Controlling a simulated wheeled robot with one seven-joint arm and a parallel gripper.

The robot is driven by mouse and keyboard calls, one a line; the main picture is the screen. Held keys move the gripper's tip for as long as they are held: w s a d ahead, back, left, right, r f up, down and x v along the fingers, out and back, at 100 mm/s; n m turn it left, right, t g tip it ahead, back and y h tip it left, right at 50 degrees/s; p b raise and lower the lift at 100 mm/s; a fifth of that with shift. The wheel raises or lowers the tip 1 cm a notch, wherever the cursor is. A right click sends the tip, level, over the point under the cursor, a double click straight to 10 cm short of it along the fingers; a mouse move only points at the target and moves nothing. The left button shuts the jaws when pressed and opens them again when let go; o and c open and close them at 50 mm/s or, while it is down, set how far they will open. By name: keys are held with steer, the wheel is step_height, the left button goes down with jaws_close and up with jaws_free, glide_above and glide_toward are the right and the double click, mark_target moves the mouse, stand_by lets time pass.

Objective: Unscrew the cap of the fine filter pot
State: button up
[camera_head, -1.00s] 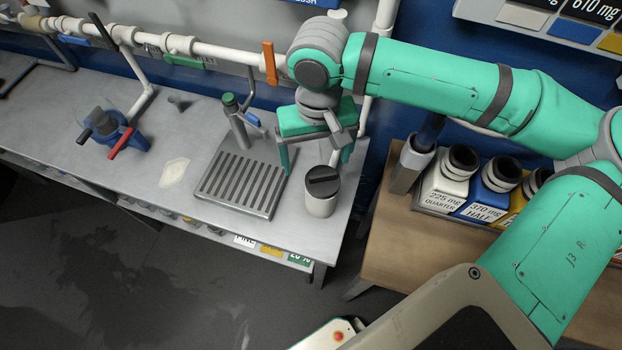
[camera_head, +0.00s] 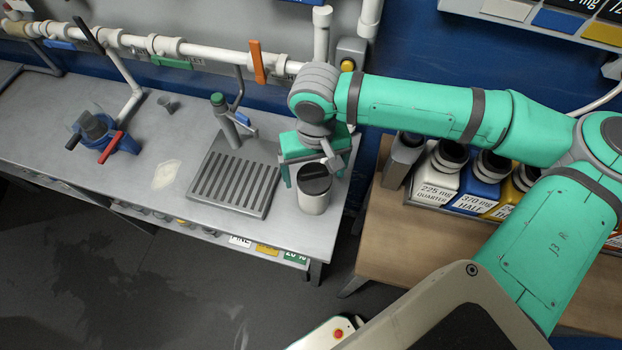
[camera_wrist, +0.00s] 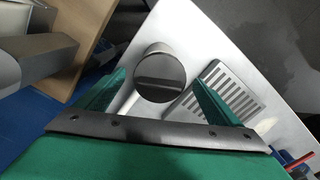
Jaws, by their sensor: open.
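The fine filter pot (camera_head: 313,197) is a pale cylinder with a dark round cap (camera_head: 314,178) that has a bar across its top. It stands upright near the right end of the grey bench. My gripper (camera_head: 313,180) is open, with its fingers just behind and above the pot in the head view. In the wrist view the cap (camera_wrist: 160,76) lies ahead of and between the two green fingers of my gripper (camera_wrist: 150,92). I cannot tell whether either finger touches it. Part of the pot is hidden under the cap in the wrist view.
A slotted drain tray (camera_head: 262,205) lies left of the pot, with a green-topped bottle or tap (camera_head: 222,112) behind it. A blue device with a red handle (camera_head: 106,140) stands further left. Labelled jars (camera_head: 440,178) stand on the wooden table at right.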

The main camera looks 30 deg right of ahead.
steer(key=c, duration=1.3)
steer(key=shift+c, duration=0.6)
steer(key=n, duration=0.5)
steer(key=shift+d+n, duration=0.15)
steer(key=shift+n, duration=0.15)
steer(key=n, duration=0.4)
steer(key=shift+r+n, duration=0.1)
steer(key=shift+n, duration=0.8)
